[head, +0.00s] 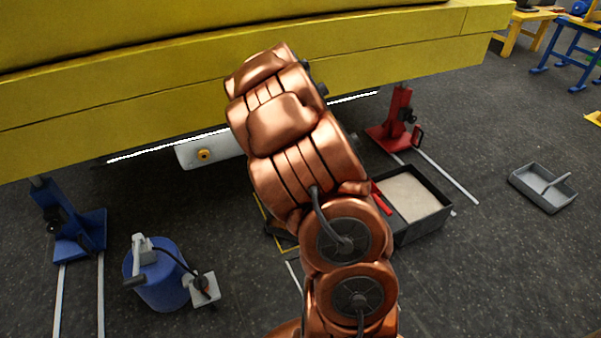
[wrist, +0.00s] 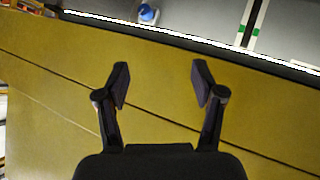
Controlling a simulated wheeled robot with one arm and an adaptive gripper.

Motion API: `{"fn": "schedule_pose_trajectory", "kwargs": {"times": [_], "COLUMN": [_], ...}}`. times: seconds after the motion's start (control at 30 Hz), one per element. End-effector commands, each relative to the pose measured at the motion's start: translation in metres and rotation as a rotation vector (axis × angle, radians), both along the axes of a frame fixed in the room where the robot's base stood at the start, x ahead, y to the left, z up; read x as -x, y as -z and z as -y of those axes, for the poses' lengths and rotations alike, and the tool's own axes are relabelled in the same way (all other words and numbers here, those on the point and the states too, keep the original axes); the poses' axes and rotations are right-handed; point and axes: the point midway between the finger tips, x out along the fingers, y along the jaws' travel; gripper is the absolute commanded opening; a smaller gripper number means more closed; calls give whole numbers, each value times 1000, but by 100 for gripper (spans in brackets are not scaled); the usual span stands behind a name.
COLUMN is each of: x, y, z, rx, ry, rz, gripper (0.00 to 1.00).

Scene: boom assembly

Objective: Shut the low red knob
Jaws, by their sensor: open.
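I cannot make out a low red knob in either view. In the head view a white panel (head: 221,148) under the yellow boom (head: 380,48) carries a small yellow-orange knob (head: 203,155). My copper arm hides the panel's right end and whatever is behind it. My gripper (wrist: 160,80) shows in the wrist view with its two dark fingers spread and nothing between them. The yellow boom (wrist: 60,95) fills most of the view behind the fingers; whether they touch it I cannot tell. In the head view the gripper is hidden by my arm.
A red jack stand (head: 397,122) stands at right, a blue one (head: 72,228) at left. A blue drum (head: 160,280) with a pump is at lower left. A dark sand tray (head: 425,222) and a grey tray (head: 543,188) lie on the floor. Open floor lies around the grey tray.

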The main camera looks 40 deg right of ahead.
Motion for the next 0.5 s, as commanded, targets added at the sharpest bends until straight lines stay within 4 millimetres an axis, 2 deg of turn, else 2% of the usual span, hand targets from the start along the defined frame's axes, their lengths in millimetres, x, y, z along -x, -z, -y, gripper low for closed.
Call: {"fn": "schedule_pose_trajectory", "kwargs": {"times": [0.03,0.2,0.3,0.5], "x": [-4,-23,-30,-40], "y": [35,99,140,217], "z": [14,44,56,65], "rx": [10,43,47,32], "ry": [-13,-85,-130,-226], "rz": [20,134,202,371], "gripper": [68,68,68,68]}}
